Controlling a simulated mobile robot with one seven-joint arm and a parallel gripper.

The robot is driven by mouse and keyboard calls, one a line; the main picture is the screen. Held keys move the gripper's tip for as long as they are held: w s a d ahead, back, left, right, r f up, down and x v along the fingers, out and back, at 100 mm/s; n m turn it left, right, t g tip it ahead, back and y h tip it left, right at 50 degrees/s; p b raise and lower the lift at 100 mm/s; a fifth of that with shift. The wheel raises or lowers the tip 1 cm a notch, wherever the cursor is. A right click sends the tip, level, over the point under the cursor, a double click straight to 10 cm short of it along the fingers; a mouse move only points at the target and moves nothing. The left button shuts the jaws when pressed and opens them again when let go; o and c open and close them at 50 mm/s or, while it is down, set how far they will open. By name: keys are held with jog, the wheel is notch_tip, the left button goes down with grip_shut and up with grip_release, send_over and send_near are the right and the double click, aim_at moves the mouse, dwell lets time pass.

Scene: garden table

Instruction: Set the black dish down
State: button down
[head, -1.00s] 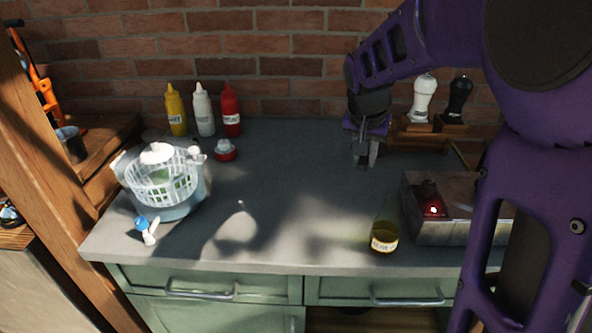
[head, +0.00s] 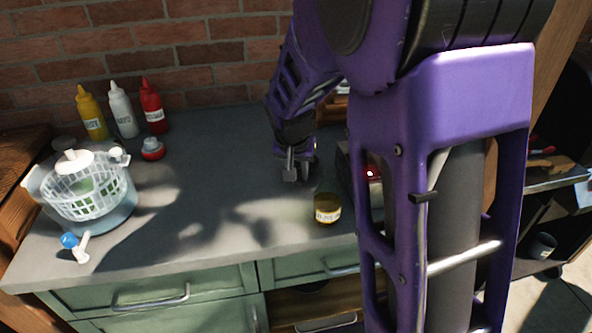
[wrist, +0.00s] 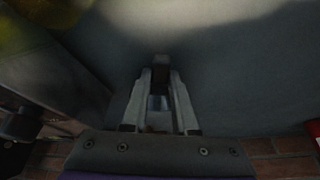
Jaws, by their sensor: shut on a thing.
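My gripper (head: 299,174) points down over the grey worktop (head: 225,160), low and close to its surface, behind and slightly left of the jar with the yellow-brown contents. In the wrist view my gripper (wrist: 160,78) has its fingers close together around a small dark piece, the black dish (wrist: 160,76). Only this bit of the dish shows; its outline is hidden by the fingers and shadow. I cannot tell whether it touches the worktop.
The labelled jar (head: 327,209) stands near the front edge. A metal box with a red light (head: 372,173) is right of my gripper, partly behind my arm. A white basket (head: 88,188), sauce bottles (head: 123,110) and a red-based item (head: 152,148) stand left. The middle worktop is clear.

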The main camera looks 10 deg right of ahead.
jog(key=shift+f, duration=0.25)
jog(key=c, duration=0.7)
grip_release()
jog(key=shift+r, duration=0.1)
jog(key=shift+r, duration=0.1)
jog(key=shift+r, duration=0.25)
jog(key=p+v, duration=0.1)
jog(key=v, duration=1)
jog(key=shift+s+a+r+p, duration=0.1)
jog(key=shift+s+r+p, duration=0.15)
jog(key=shift+s+p, duration=0.1)
jog(key=shift+w, duration=0.15)
